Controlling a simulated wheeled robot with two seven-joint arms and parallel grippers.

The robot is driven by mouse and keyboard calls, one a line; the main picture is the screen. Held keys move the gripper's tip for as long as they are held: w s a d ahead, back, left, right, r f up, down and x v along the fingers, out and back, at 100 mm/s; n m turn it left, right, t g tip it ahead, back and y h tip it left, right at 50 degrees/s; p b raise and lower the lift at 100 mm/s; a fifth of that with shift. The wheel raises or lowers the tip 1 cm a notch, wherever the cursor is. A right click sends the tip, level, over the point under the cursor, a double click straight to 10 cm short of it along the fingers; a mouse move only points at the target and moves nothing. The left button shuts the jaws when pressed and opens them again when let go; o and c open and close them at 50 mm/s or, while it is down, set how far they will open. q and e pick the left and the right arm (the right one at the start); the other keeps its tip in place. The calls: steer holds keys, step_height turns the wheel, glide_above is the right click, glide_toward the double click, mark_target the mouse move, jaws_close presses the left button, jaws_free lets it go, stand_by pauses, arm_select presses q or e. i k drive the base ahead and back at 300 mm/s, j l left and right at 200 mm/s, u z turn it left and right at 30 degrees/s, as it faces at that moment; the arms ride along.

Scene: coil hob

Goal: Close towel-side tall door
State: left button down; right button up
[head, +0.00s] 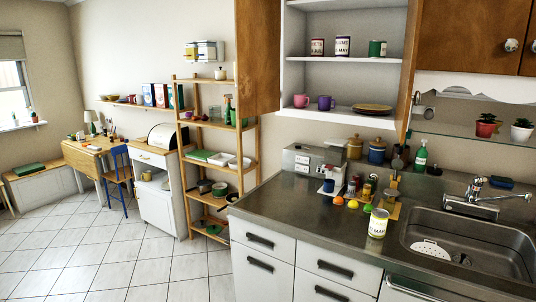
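No towel is recognisable, so I cannot tell which side is the towel side. Neither of my grippers is in view.
A steel counter (285,205) below carries jars, fruit and a yellow-labelled can (378,223), with a sink (470,245) at right. A wooden shelf rack (215,150) stands left. Tiled floor is clear at left.

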mark_target(257, 22)
steer(key=i+j+u, duration=0.1)
steer(key=i+u, duration=0.35)
steer(key=i, duration=0.55)
steer(key=i+j+u, duration=0.1)
steer(key=i+u, duration=0.25)
steer(key=i, duration=0.5)
steer(key=i+l+u, duration=0.15)
steer(key=i+u, duration=0.2)
steer(key=i, duration=0.45)
steer(key=i+j+z, duration=0.1)
steer(key=i+z, duration=0.25)
steer(key=i+j+z, duration=0.15)
steer(key=z, duration=0.2)
steer(key=i+j+z, duration=0.45)
steer(key=z, duration=0.4)
steer(key=i+j+z, duration=0.25)
steer(key=z, duration=0.25)
steer(key=i+j+z, duration=0.15)
steer(key=z, duration=0.35)
steer(key=j+z, duration=0.5)
steer(key=i+j+z, duration=0.15)
steer(key=k+j, duration=0.05)
